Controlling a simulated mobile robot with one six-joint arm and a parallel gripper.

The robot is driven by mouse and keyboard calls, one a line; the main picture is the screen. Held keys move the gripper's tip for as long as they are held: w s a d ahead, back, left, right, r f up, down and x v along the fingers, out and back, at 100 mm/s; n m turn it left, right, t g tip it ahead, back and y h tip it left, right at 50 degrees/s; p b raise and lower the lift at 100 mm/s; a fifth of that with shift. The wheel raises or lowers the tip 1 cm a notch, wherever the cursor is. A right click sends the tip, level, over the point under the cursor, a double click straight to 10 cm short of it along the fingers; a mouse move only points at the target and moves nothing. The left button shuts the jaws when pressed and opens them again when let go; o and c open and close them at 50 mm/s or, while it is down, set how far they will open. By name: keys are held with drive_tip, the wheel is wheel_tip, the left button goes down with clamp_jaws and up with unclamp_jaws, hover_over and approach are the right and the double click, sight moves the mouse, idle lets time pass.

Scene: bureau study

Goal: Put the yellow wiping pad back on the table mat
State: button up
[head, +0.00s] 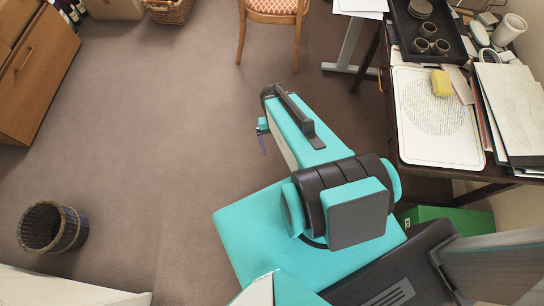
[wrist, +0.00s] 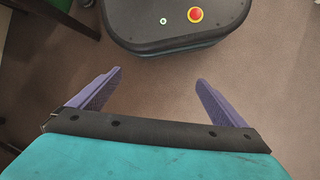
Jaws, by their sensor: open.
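The yellow wiping pad (head: 441,83) shows in the head view at the far right corner of the white table mat (head: 425,148). It appears to lie on the mat, close to its edge. The mat has a round dotted pattern and lies on the dark table (head: 408,177) at the right. My gripper (head: 262,138) is left of the table, over the floor and well apart from the pad. In the wrist view my gripper (wrist: 159,76) has its two purple fingers spread wide, with only carpet between them. Neither pad nor mat shows there.
A dark tray (head: 452,57) with brown cups stands behind the mat. Papers (head: 512,105) lie right of it. A green box (head: 445,218) is under the table. A chair (head: 272,17) stands at the back, a basket (head: 52,228) at left. The carpet between is clear.

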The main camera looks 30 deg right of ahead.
drive_tip(key=s+a+f+n+g, duration=0.1)
drive_tip(key=s+a+f+n, duration=0.2)
drive_tip(key=s+a, duration=0.5)
drive_tip(key=shift+s+f+n, duration=0.2)
drive_tip(key=shift+f+n, duration=0.2)
drive_tip(key=shift+n, duration=0.1)
idle(0.7)
